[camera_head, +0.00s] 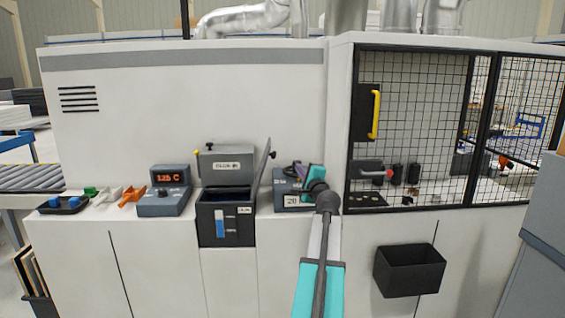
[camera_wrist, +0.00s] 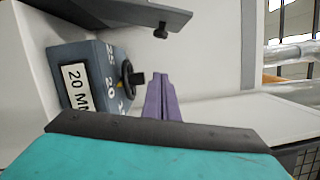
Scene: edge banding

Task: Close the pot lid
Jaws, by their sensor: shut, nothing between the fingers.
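The dark grey glue pot (camera_head: 226,225) is set in the front of the white machine and has a blue level strip. Its lid (camera_head: 264,160) stands open and nearly upright at the pot's right side, seen almost edge-on, with a small dark knob on its right face. In the wrist view the lid (camera_wrist: 120,12) crosses the top, with its knob pointing down into the picture. My gripper (camera_head: 296,168) is to the right of the lid, apart from it. In the wrist view its purple fingers (camera_wrist: 162,97) are together and empty.
A grey-blue dial box with a "20" plate (camera_head: 292,201) sits below and behind my gripper; it also shows in the wrist view (camera_wrist: 75,88). Left of the pot is a temperature box (camera_head: 165,195). A mesh guard (camera_head: 420,120) and black bin (camera_head: 409,271) are to the right.

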